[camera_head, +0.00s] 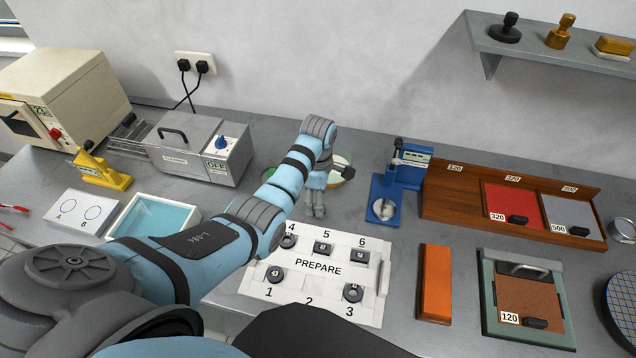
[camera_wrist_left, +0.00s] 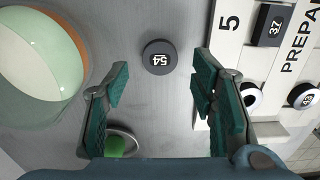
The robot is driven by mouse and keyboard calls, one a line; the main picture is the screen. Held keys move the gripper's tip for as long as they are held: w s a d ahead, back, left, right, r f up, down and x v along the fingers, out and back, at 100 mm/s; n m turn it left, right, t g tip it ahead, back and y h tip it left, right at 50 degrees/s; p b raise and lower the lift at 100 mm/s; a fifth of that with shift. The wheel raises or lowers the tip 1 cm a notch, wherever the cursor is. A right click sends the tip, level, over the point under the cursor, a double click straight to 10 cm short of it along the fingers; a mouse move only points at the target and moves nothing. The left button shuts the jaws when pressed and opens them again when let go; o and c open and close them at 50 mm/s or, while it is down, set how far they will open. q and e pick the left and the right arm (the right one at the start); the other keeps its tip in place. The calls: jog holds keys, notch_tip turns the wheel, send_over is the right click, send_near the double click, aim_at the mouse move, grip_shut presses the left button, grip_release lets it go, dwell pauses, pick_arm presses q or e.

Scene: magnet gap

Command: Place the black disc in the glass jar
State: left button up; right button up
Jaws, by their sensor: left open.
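A small black disc (camera_wrist_left: 159,57) marked 54 lies on the bare grey table in the left wrist view. My left gripper (camera_wrist_left: 160,90) is open, with the disc apart from both fingers, just beyond the gap between the fingertips. A round, greenish glass jar (camera_wrist_left: 40,55) with an orange-brown side stands to the left in that view; part of it is cut off. In the head view my left gripper (camera_head: 316,208) points down behind the white board, and the jar (camera_head: 341,168) is partly hidden behind my arm. My right gripper is out of view.
The white PREPARE board (camera_head: 318,268) holds several dark pieces close by. A blue stand (camera_head: 384,205) is to the right. A round dish with a green thing (camera_wrist_left: 117,144) shows beside the left finger. A water tray (camera_head: 160,216) is at the left.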

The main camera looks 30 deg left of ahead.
pick_arm(q)
jog(key=shift+o, duration=0.5)
notch_tip(320, 180, up, 9)
jog(key=shift+f+p, duration=0.2)
jog(key=shift+p, duration=0.15)
notch_tip(320, 180, down, 12)
jog(key=m+b, duration=0.2)
jog(key=m, duration=2.5)
jog(key=shift+w, duration=0.1)
jog(key=shift+r, duration=0.1)
grip_shut()
